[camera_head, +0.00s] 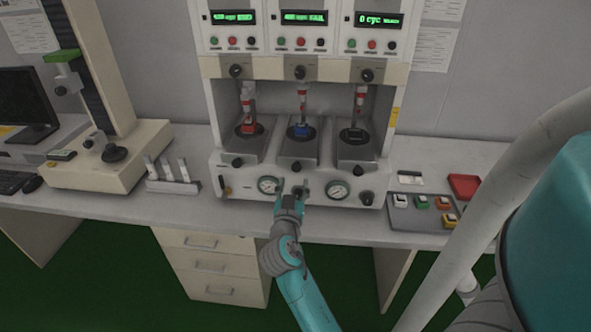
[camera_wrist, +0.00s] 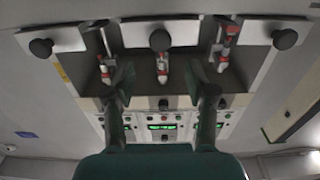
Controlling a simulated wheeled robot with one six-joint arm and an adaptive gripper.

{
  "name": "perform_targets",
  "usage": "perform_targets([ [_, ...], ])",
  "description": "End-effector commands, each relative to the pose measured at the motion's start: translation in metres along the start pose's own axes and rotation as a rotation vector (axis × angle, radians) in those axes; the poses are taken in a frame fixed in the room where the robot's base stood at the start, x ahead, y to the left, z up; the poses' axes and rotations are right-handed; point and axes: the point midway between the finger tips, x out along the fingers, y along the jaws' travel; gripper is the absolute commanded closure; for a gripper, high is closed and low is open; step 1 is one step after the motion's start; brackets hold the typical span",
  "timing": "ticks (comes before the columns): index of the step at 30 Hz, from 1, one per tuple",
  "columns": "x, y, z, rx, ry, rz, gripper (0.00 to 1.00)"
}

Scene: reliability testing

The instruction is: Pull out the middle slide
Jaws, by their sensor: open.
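The middle slide (camera_head: 300,150) is a grey plate in the white test machine, with a blue piece on it under a red-tipped plunger. Its black front knob (camera_head: 296,165) shows just above my gripper (camera_head: 291,188). My gripper is open and empty at the machine's front panel, close below the knob. In the wrist view, which looks upside down, the middle slide (camera_wrist: 188,32) and its black knob (camera_wrist: 160,40) lie at the top centre. The knob is between the lines of my spread fingers (camera_wrist: 165,82), beyond their tips. I see no contact with it.
The left slide (camera_head: 230,152) with a red piece and the right slide (camera_head: 368,154) flank the middle one. Gauges (camera_head: 338,190) sit on the front panel near my gripper. A grey tray (camera_head: 415,223) of coloured blocks and a red tray (camera_head: 465,186) lie to the right.

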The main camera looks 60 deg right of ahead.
Motion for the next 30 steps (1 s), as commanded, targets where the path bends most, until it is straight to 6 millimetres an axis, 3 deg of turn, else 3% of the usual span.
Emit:
perform_targets([
  [6, 0.041, 0.0, 0.0, 0.001, 0.0, 0.002, 0.44],
  [12, 0.066, 0.0, 0.0, 0.0, 0.0, 0.0, 0.44],
  [26, 0.077, -0.001, 0.001, -0.001, -0.001, -0.002, 0.44],
  [30, 0.077, -0.001, 0.001, -0.001, -0.001, -0.002, 0.77],
])
